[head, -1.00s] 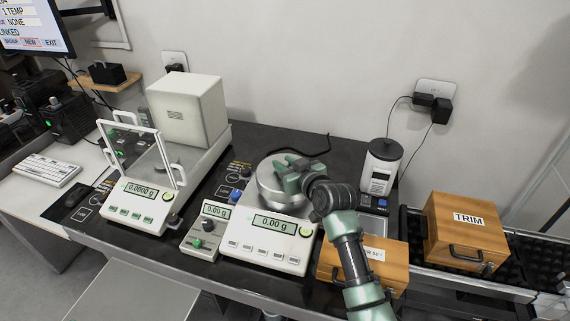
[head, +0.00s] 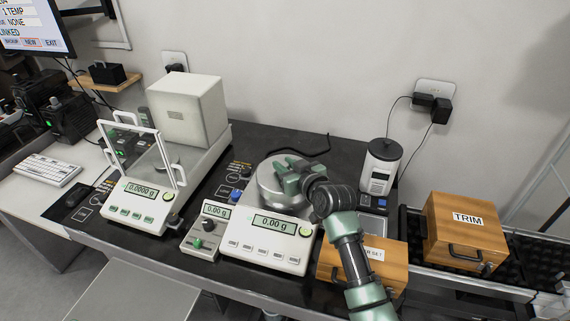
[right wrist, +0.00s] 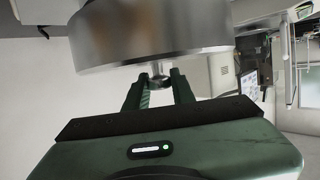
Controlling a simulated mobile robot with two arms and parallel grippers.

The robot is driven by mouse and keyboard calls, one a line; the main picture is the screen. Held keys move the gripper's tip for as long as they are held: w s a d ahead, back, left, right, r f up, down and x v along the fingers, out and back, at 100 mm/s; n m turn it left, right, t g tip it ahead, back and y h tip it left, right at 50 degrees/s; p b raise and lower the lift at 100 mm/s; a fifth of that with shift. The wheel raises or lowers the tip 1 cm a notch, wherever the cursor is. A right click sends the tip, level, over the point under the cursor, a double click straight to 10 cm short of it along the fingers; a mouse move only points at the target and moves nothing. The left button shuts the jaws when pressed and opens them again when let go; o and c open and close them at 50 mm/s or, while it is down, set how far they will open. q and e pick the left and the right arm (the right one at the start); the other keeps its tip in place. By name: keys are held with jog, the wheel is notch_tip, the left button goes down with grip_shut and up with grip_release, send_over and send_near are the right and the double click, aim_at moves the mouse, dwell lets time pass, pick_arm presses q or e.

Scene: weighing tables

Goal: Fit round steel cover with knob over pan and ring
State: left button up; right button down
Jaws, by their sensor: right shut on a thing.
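The round steel cover (head: 270,190) is at the back of the front balance (head: 268,238), whose display reads 0.00 g. My right gripper (head: 288,170) is above the cover, shut on its knob. In the right wrist view the cover (right wrist: 150,35) fills the upper middle, and its knob (right wrist: 158,80) sits between the two fingers of the right gripper (right wrist: 158,84). The pan and ring do not show; the cover and gripper hide that spot. I cannot tell whether the cover rests on the balance or hangs just above it. My left gripper is not in view.
A glass-doored balance (head: 140,205) stands to the left, with a small control box (head: 206,228) between. A white-bodied canister (head: 380,168) stands to the right behind my arm. A wooden box (head: 385,258) is partly behind my arm; the TRIM box (head: 464,235) is further right.

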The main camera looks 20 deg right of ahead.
jog(key=shift+r, duration=0.1)
dwell(0.7)
dwell(0.5)
jog(key=shift+f+b, duration=0.65)
jog(key=shift+f, duration=0.8)
jog(key=c, duration=1.1)
grip_release()
